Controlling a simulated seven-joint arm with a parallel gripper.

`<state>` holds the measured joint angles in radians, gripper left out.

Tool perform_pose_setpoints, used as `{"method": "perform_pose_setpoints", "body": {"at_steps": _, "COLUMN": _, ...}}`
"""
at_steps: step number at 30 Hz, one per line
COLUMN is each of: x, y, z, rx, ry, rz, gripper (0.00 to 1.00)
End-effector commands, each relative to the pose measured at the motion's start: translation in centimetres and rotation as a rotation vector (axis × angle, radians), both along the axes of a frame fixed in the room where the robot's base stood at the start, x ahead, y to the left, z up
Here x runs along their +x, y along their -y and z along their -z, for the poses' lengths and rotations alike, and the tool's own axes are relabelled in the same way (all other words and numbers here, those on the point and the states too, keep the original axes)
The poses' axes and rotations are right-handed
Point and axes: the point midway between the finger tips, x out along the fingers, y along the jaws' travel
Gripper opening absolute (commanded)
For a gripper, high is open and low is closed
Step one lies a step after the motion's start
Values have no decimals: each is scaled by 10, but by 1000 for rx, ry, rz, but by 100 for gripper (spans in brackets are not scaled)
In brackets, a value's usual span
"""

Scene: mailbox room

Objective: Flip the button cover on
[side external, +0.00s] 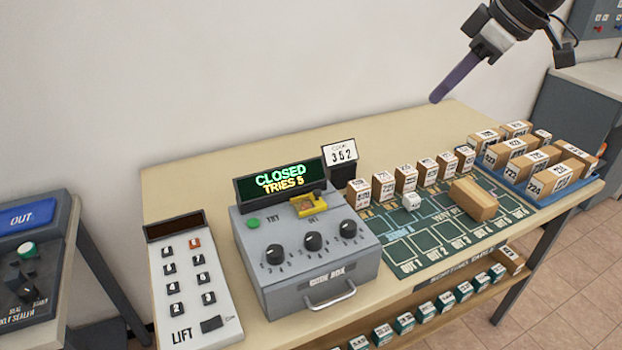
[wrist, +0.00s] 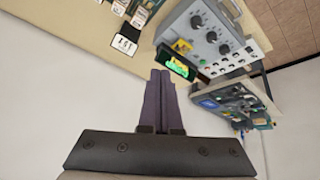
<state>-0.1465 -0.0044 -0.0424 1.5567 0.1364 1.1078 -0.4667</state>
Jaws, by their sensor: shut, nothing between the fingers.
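The code box (side external: 305,270) is a grey case on the table, with three black knobs, a green button (side external: 253,223) and a display reading "CLOSED TRIES 5". A yellow cover (side external: 309,205) sits on its top panel, just below the display; its exact tilt is hard to tell. In the wrist view the yellow cover (wrist: 181,46) shows small, above the fingertips. My gripper (side external: 434,100) is high over the back of the table, up and to the right of the code box, apart from everything. Its two dark fingers (wrist: 161,73) are together and empty.
A lift keypad (side external: 193,285) stands left of the code box. A green sorting mat (side external: 430,240) with small boxes and a blue tray of parcels (side external: 515,192) lie to the right. The table's back strip is clear.

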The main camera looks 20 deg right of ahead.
Motion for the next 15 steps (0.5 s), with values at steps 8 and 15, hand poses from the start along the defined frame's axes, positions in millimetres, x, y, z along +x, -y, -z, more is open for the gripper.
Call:
{"method": "perform_pose_setpoints", "body": {"at_steps": 8, "x": 81, "y": -53, "z": 34, "rx": -8, "ry": -54, "rz": -123, "gripper": 0}}
{"method": "perform_pose_setpoints", "body": {"at_steps": 15, "x": 126, "y": -96, "z": 88, "rx": -11, "ry": -122, "rz": -183, "gripper": 0}}
